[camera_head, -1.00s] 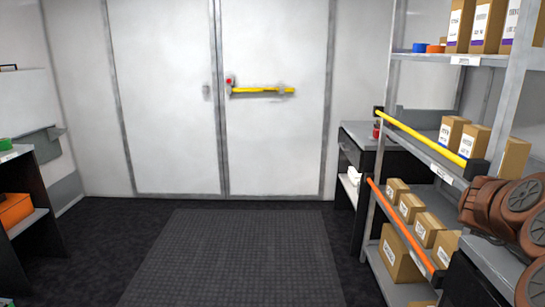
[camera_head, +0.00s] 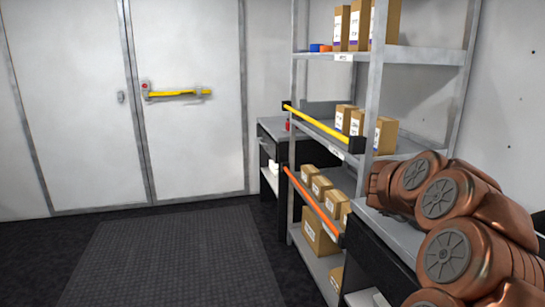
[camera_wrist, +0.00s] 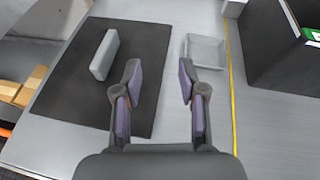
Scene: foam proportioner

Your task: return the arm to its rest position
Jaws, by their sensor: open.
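My gripper (camera_wrist: 159,88) shows in the wrist view with its two fingers apart and nothing between them. It is above a grey worktop (camera_wrist: 190,128) with a dark mat (camera_wrist: 70,95) on it. A grey block (camera_wrist: 104,55) lies on the mat, left of the fingers. A shallow grey tray (camera_wrist: 206,50) sits to the right of the mat, beyond the right finger. My copper-coloured arm (camera_head: 450,215) shows folded at the right of the head view. The gripper itself is not visible in the head view.
A metal shelf unit (camera_head: 378,85) with cardboard boxes stands left of my arm, with a yellow bar (camera_head: 318,124) and an orange bar (camera_head: 312,205) across it. A yellow line (camera_wrist: 233,100) runs along the worktop beside a dark box (camera_wrist: 275,50). The floor mat (camera_head: 170,260) is clear.

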